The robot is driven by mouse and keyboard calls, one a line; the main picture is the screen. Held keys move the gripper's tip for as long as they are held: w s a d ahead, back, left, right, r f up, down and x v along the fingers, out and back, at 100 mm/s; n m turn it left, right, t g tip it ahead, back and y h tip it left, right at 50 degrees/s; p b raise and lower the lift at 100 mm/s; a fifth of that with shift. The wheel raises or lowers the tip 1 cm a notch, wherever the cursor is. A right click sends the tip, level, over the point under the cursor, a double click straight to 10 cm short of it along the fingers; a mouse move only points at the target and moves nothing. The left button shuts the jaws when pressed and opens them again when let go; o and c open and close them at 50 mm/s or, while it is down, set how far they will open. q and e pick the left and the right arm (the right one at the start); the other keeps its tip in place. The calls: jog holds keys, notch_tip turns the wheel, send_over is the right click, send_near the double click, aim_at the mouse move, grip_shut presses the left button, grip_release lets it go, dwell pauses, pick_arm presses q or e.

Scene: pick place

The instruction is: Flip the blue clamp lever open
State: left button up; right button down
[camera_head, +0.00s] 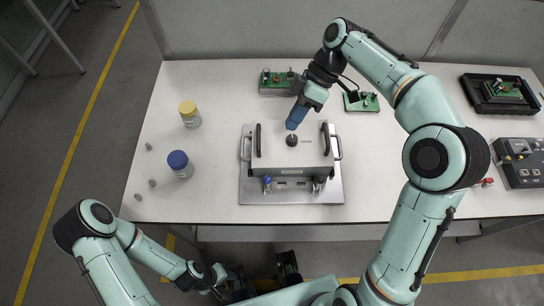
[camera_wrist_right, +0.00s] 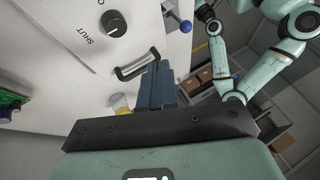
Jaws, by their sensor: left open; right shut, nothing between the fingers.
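A pale box with a black lid knob (camera_head: 292,140) sits on a metal base plate (camera_head: 250,196) in the middle of the table. The blue clamp lever (camera_head: 267,180) is at the box's front left. Its blue ball also shows in the right wrist view (camera_wrist_right: 186,26), near the top. Whether the lever is raised or pressed down is hard to tell. My right gripper (camera_head: 291,127) points down over the back of the lid, apart from the lever. Its blue fingers (camera_wrist_right: 155,82) are shut and empty. My left gripper (camera_head: 222,287) is open, low in front of the table.
A second, dark clamp (camera_head: 317,184) is at the box's front right. Handles (camera_head: 337,147) stick out at the sides. A yellow-capped jar (camera_head: 190,114) and a blue-capped jar (camera_head: 180,164) stand left. Circuit boards (camera_head: 277,82) lie behind; a control box (camera_head: 520,162) is far right.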

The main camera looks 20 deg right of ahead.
jog(key=shift+f, duration=0.1)
jog(key=b, duration=0.2)
send_over(273, 164)
jog(key=w+d, duration=0.2)
notch_tip(273, 164, down, 8)
jog(key=shift+a+r, duration=0.1)
jog(key=shift+r, duration=0.15)
jog(key=shift+s+a+f, duration=0.3)
jog(key=shift+s+a, duration=0.15)
jog(key=shift+s, duration=0.2)
jog(key=shift+s+a+f, duration=0.3)
jog(key=shift+s+a, duration=0.1)
jog(key=shift+s, duration=0.2)
jog(key=shift+s+a+f, duration=0.1)
jog(key=shift+s+a, duration=0.2)
jog(key=shift+s, duration=0.25)
